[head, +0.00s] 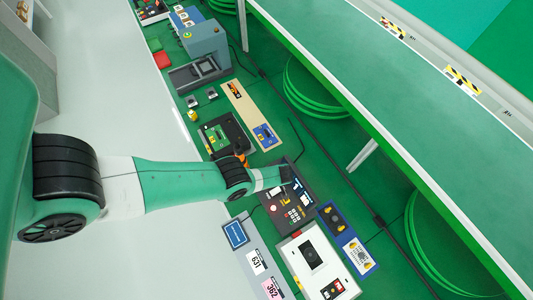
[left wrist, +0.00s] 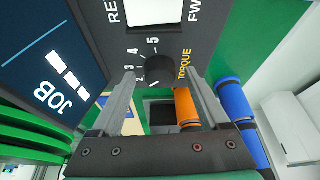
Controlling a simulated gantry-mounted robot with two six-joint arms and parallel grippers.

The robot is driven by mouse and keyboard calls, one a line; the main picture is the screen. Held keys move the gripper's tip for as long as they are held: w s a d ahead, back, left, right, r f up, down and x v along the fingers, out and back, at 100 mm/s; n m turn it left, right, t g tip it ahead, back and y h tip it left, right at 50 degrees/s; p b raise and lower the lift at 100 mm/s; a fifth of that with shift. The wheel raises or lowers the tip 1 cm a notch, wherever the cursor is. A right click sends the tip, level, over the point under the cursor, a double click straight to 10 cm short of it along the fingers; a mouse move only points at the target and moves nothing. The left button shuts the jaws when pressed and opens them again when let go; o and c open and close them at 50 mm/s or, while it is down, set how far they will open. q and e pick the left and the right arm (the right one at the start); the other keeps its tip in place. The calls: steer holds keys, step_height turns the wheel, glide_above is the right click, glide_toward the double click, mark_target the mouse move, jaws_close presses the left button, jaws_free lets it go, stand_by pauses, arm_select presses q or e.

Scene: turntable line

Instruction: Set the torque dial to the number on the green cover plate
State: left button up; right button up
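The black torque dial (left wrist: 160,70) sits on a dark panel (head: 285,212) in the left wrist view, with an arc of numbers 1 to 5 beside it and a yellow TORQUE label. I cannot tell which number it points at. My left gripper (left wrist: 163,82) is open, with one finger on each side of the dial; contact is not clear. In the head view my left gripper (head: 285,173) is over the panel's far edge and hides the dial. A green plate (head: 216,136) lies on a black unit; its marking is too small to read. My right gripper is not in view.
A blue JOB screen (left wrist: 50,75) with white bars is beside the dial. An orange cylinder (left wrist: 187,108) and a blue one (left wrist: 235,100) are close to the right finger. Cards reading 631 (head: 257,262) and 362 (head: 272,288) lie at the front. A conveyor (head: 390,85) runs behind.

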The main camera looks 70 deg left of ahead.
arm_select(q)
steer(key=p+v, duration=1)
steer(key=v, duration=0.1)
steer(key=shift+d+r, duration=0.2)
steer(key=shift+r, duration=0.05)
steer(key=shift+w, duration=0.15)
